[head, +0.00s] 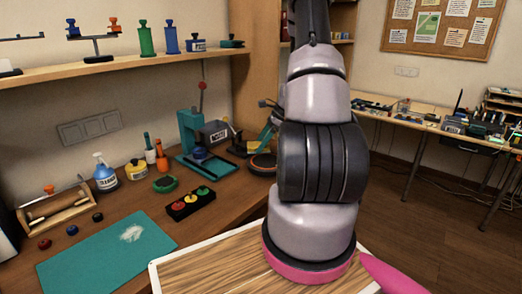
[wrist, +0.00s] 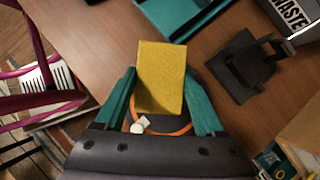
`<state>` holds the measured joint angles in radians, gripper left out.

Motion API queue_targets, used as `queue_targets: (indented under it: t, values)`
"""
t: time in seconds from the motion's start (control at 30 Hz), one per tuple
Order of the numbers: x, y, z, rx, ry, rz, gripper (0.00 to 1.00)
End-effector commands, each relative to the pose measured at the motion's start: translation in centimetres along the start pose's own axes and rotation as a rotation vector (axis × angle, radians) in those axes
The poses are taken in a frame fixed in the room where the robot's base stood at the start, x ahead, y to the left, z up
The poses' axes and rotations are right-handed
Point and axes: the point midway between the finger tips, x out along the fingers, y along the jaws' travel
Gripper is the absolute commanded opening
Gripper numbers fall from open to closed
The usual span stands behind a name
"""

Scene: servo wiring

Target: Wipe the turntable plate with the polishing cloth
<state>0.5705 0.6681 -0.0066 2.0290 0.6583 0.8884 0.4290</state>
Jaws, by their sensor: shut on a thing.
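The polishing cloth (wrist: 161,77) is a yellow block-like pad in the wrist view. My gripper (wrist: 160,95) is shut on it, with one teal finger on each side. The turntable plate (wrist: 157,121) is a dark disc with an orange ring, partly hidden behind the cloth and the gripper body. Small white pieces (wrist: 140,125) show at the plate. In the head view the turntable plate (head: 263,161) sits at the right end of the desk, partly behind my arm. The cloth cannot be made out there. I cannot tell whether the cloth touches the plate.
A teal press (head: 200,140) stands left of the plate in the head view. A black stand (wrist: 247,66) and a container marked WASTE (wrist: 296,18) are close by in the wrist view. A tray of coloured buttons (head: 190,203) and a teal mat (head: 105,258) lie nearer.

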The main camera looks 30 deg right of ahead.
Motion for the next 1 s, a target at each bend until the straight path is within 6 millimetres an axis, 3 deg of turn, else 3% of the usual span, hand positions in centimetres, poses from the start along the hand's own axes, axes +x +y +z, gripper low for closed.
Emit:
queue_targets:
  t: [0.3, 1.0]
  values:
    - [-1.7, 0.2, 1.4, -0.001, 0.000, 0.000, 0.10]
    - [-1.8, 0.2, 1.4, 0.000, 0.000, 0.000, 0.10]
